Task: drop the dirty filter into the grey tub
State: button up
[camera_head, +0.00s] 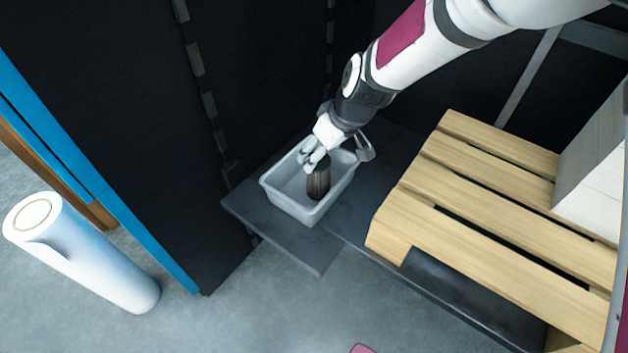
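The dirty filter (318,183) is a dark brownish cylinder. It shows upright within the outline of the grey tub (309,218), an open light-grey rectangular container on a dark shelf. I cannot tell whether the filter touches the tub's floor. My gripper (316,160) is over the tub, pointing down, with its fingers at the filter's top end. The fingers are small and partly overlap in this view, so I cannot tell whether they grip the filter or are apart from it.
A wooden pallet (486,205) with a white box (597,165) lies right of the tub. A black panel (120,130) stands to the left. A white roll (85,255) stands on the grey floor at far left. The dark shelf (285,243) has bare room in front of the tub.

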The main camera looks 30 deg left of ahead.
dwell(0.3)
jog(key=v, duration=1.2)
